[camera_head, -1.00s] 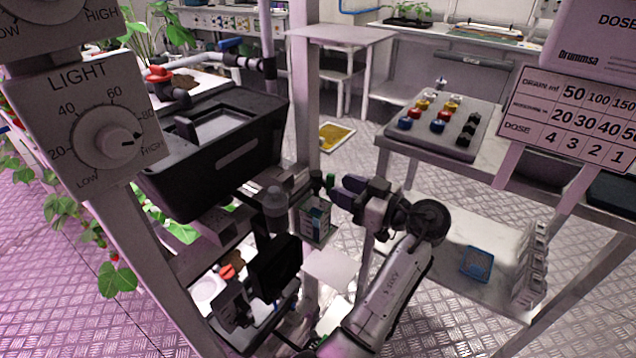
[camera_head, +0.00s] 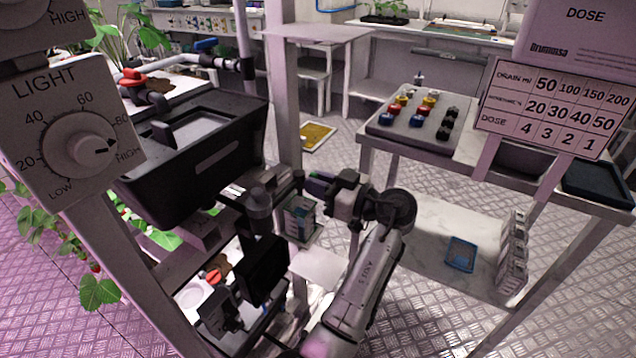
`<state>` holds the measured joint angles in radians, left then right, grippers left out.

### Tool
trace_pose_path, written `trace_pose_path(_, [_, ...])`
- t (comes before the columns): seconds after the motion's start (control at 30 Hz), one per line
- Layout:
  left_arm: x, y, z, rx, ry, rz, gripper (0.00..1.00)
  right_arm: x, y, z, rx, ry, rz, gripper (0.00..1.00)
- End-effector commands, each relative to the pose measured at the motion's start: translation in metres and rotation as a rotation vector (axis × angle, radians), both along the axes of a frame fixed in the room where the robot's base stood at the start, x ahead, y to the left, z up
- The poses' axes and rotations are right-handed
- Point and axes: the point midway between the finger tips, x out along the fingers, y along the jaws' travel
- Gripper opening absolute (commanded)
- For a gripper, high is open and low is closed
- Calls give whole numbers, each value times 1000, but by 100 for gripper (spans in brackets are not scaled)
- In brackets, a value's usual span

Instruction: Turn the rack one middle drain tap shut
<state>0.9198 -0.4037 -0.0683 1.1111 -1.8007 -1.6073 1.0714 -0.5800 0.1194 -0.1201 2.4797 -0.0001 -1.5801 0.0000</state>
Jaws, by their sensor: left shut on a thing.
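The middle drain tap sits on a dark pipe (camera_head: 276,189) at the right end of the shelf, beside the rack post. Its green handle showed earlier but is now largely covered by my fingers, so its exact angle is hard to tell. My right gripper is not in view.
An upper red-handled tap (camera_head: 132,77) and a lower orange-red one (camera_head: 213,276) are on the same rack. A black tank (camera_head: 205,150) and a white rack post (camera_head: 284,105) stand close by. A bench (camera_head: 385,138) is to the right.

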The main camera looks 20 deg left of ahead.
Motion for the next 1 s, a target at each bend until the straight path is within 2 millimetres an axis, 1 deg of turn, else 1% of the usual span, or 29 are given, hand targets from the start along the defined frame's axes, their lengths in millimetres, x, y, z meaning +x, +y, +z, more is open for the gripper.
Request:
trace_pose_path(0.03, [0, 0, 0, 0, 0, 0, 6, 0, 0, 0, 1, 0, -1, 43])
trace_pose_path(0.1, [0, 0, 0, 0, 0, 0, 0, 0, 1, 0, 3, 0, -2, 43])
trace_pose_path(0.33, [0, 0, 1, 2, 7, 0, 0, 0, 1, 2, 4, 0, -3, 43])
trace_pose_path(0.47, [0, 0, 3, 10, 39, 0, 0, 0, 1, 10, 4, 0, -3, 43])
trace_pose_path(0.67, [1, 0, 6, 37, 160, 0, 0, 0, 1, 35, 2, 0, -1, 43])
trace_pose_path(1.0, [2, 0, 6, 109, 469, 1, 0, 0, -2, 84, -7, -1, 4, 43])
